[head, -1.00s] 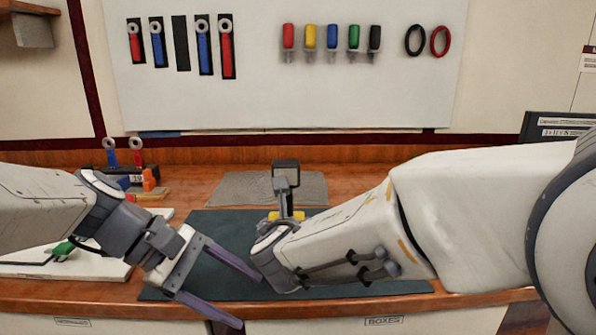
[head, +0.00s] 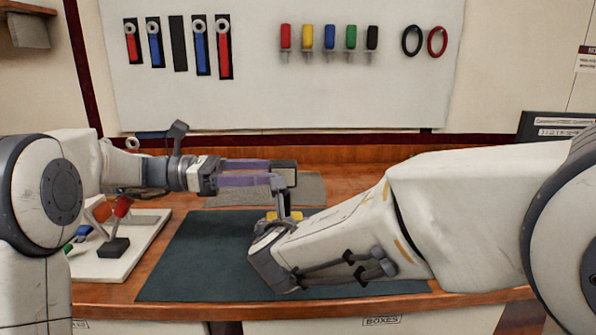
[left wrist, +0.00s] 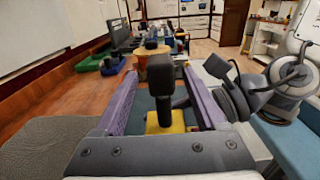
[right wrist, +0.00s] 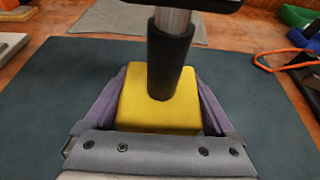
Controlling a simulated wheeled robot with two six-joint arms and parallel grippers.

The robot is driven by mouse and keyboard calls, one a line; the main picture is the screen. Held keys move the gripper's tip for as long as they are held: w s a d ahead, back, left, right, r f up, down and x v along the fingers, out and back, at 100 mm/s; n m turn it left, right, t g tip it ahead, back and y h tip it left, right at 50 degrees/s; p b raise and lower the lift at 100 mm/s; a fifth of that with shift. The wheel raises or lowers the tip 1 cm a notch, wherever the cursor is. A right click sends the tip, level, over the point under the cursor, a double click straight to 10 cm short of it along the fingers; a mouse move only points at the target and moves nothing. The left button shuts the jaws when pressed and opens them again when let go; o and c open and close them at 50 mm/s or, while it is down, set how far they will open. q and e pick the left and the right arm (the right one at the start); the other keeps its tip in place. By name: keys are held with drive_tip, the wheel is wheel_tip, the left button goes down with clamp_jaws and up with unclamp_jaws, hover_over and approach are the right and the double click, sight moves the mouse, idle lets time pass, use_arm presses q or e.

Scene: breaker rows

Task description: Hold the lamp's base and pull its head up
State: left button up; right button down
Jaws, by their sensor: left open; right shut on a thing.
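The lamp has a yellow base (right wrist: 150,110) on the dark green mat (head: 200,262), a dark sleeve and grey stem, and a dark boxy head (head: 287,172). My right gripper (head: 268,222) is shut on the base, with one finger on each side in the right wrist view. My left gripper (head: 268,171) is open and level, with its fingertips at the lamp head. In the left wrist view the head (left wrist: 161,72) appears between the two fingers, with clear gaps on both sides. The right fingers are mostly hidden in the head view.
A grey mat (head: 310,189) lies behind the lamp. A white board (head: 148,250) with a dark block and coloured parts is at the left, partly behind my left arm. Tools hang on the wall panel (head: 260,95). The green mat's front area is clear.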

use_arm(q)
drive_tip(key=d, duration=0.7)
clamp_jaws()
drive_tip(key=shift+a, duration=0.1)
idle(1.2)
